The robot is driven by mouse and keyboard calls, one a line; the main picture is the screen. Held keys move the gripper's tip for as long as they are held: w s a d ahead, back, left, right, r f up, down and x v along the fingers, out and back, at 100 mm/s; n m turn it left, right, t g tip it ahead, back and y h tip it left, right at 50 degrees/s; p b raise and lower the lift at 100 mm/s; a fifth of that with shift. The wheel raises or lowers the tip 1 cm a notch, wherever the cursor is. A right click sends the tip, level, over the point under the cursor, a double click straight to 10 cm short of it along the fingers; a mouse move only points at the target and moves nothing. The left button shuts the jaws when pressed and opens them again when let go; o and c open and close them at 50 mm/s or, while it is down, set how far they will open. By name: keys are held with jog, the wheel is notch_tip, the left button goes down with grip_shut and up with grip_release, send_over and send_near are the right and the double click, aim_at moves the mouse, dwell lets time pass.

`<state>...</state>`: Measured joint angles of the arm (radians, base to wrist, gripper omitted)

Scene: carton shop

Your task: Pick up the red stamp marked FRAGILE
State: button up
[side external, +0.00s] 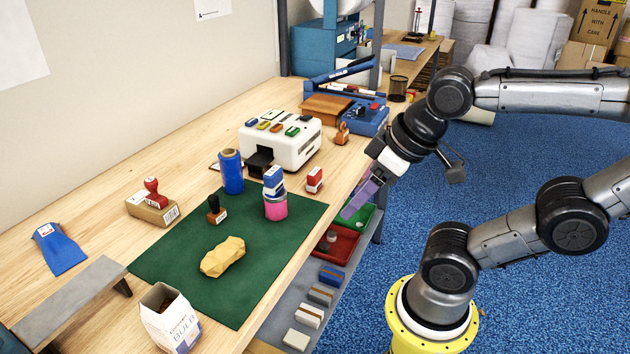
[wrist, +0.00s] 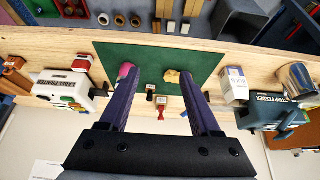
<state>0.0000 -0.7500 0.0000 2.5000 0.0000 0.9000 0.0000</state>
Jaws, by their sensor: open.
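A red self-inking stamp (side external: 314,180) with a white label stands by the far right edge of the green mat (side external: 180,262). A red-handled stamp (side external: 152,188) sits on a small cardboard box (side external: 150,210) left of the mat; it also shows between my fingers in the wrist view (wrist: 161,112). I cannot read FRAGILE on either. A black-handled stamp (side external: 214,208) stands on the mat. A blue stamp (side external: 273,178) rests on a pink roll (side external: 276,208). My gripper (side external: 350,208) is open and empty, up near the table's front edge, right of the mat.
A blue roll (side external: 231,172), crumpled yellow paper (side external: 222,257) and an open carton (side external: 169,318) are on or near the mat. A white label printer (side external: 281,138) stands behind. Red bin (side external: 338,246) and green bin (side external: 358,217) sit below the table's front edge.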

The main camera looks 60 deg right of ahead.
jog(key=shift+o, duration=0.5)
